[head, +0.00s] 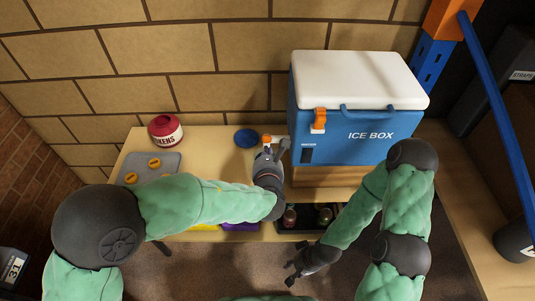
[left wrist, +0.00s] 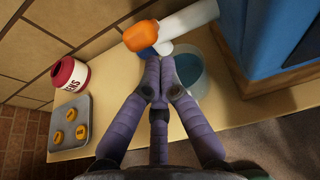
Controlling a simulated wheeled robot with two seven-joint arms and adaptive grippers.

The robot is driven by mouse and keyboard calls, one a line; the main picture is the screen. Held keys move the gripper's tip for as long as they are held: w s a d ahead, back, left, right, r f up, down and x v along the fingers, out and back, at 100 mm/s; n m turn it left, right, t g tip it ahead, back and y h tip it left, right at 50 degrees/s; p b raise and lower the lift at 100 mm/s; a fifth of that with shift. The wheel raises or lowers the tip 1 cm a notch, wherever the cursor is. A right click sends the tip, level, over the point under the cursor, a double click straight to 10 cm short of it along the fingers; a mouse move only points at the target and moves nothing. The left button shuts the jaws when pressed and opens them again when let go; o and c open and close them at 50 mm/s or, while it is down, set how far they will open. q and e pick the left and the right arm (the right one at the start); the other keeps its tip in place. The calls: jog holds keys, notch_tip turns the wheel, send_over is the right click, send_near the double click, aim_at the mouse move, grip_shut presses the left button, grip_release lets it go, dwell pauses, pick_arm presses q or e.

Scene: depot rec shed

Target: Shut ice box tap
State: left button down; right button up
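The blue ice box (head: 350,135) with a white lid stands on a wooden stand. Its tap shows in the left wrist view as a white tube (left wrist: 190,19) with an orange end (left wrist: 141,35); in the head view the orange part (head: 267,139) shows beside my left gripper (head: 275,150). In the left wrist view my left gripper (left wrist: 159,62) has its fingertips together just below the tap, with nothing visible between them. I cannot tell whether they touch the tap. My right gripper (head: 292,272) is open and empty, low in front of the bench.
A clear bluish cup (left wrist: 188,73) sits below the tap. A blue-and-orange rack post (head: 431,62) rises at the right.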

pick_arm(q)
jog(key=shift+r+g+p, duration=0.25)
jog(key=shift+g+p, duration=0.05)
jog(key=shift+p, duration=0.65)
